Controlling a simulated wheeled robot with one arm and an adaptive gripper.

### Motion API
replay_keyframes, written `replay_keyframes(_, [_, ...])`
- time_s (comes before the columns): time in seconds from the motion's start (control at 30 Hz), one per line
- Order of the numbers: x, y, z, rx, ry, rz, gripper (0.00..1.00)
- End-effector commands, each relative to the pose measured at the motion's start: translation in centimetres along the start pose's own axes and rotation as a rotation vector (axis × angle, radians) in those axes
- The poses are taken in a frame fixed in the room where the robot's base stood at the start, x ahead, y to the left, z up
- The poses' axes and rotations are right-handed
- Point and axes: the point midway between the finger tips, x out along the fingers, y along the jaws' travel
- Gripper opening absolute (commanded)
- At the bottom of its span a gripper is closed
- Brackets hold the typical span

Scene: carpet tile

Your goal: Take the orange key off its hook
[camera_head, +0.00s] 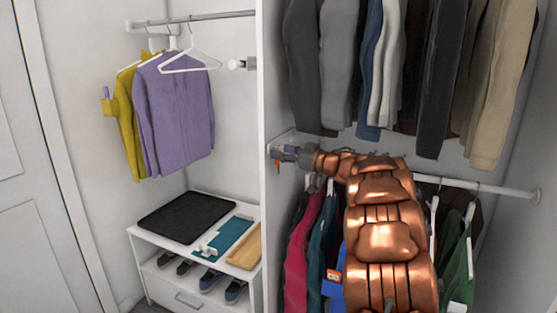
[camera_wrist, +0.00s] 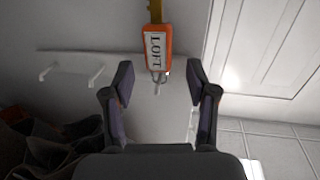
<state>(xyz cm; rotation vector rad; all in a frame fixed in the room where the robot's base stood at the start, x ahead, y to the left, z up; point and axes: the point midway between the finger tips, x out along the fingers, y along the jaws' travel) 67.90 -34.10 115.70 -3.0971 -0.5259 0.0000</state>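In the wrist view, an orange key tag (camera_wrist: 157,42) with a white label reading "LOFT" hangs ahead of my gripper, with a small silver key or ring (camera_wrist: 157,82) at its lower end. A brass-yellow strip (camera_wrist: 155,10) shows at its top; the hook itself is not clear. My gripper (camera_wrist: 159,72) is open, with its two dark fingers apart on either side of the tag's lower end and nothing held. In the head view my gripper (camera_head: 284,151) is beside the white divider's front edge.
A white rail with pegs (camera_wrist: 75,68) is left of the tag in the wrist view. Clothes on a lower rail (camera_head: 480,186) hang below my arm, and grey and tan trousers (camera_head: 390,70) hang above. The white divider (camera_head: 264,220) stands close. A shelf unit (camera_head: 165,245) is left.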

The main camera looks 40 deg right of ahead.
Motion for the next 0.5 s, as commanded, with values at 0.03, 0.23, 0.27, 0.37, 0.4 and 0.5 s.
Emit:
replay_keyframes(0.03, [-0.01, 0.01, 0.01, 0.000, 0.000, 0.000, 0.52])
replay_keyframes(0.23, [-0.02, 0.02, 0.02, 0.000, 0.000, 0.001, 0.32])
replay_keyframes(0.27, [-0.02, 0.02, 0.02, 0.000, 0.000, 0.001, 0.28])
replay_keyframes(0.37, [-0.02, 0.02, 0.02, 0.000, 0.000, 0.001, 0.18])
replay_keyframes(0.4, [-0.02, 0.02, 0.02, 0.000, 0.000, 0.001, 0.14])
replay_keyframes(0.5, [-0.02, 0.02, 0.04, 0.000, 0.000, 0.001, 0.03])
